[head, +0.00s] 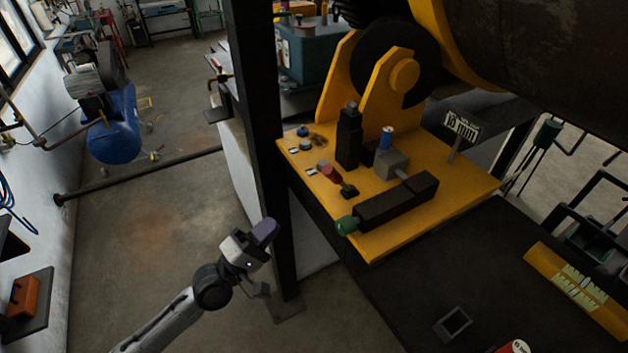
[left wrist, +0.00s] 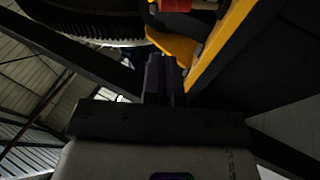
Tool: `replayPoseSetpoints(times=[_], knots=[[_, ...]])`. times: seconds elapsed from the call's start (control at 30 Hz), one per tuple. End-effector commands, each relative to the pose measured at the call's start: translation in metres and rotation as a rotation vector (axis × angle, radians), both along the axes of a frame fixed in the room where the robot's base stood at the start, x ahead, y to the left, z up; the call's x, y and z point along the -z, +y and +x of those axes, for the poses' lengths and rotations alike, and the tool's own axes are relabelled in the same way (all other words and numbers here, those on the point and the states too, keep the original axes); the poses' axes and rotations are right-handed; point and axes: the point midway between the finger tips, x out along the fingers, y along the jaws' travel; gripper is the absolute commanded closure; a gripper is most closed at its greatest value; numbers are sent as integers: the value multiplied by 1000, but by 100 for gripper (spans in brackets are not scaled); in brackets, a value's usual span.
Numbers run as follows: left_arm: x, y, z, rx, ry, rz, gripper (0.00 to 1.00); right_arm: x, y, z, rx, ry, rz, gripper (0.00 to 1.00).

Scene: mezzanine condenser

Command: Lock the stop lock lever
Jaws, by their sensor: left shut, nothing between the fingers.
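A yellow panel (head: 400,235) carries several controls. Among them is a small lever with a red grip (head: 328,170) near its left edge. A dark block ends in a green knob (head: 346,227) at the front corner. I cannot tell for certain which control is the stop lock lever. My left gripper (head: 266,231) is shut and empty, left of the panel beside a black post and apart from the controls. In the left wrist view its dark fingers (left wrist: 165,78) point toward a yellow edge, with a red part above. My right gripper is not in view.
The black upright post (head: 262,130) stands between my left gripper and the panel's left side. A blue-topped grey block (head: 390,160) and a black upright block (head: 349,138) stand on the panel. Open floor lies left.

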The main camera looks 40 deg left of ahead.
Motion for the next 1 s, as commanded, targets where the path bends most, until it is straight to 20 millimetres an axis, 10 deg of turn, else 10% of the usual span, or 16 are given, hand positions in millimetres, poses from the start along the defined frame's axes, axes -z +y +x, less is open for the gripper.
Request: replayPoseSetpoints(times=[0.63, 1.0], knots=[[-4, -1, 6, 18, 5, -40, 100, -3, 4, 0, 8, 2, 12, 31], [-30, -8, 60, 17, 3, -39, 100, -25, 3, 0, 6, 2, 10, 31]])
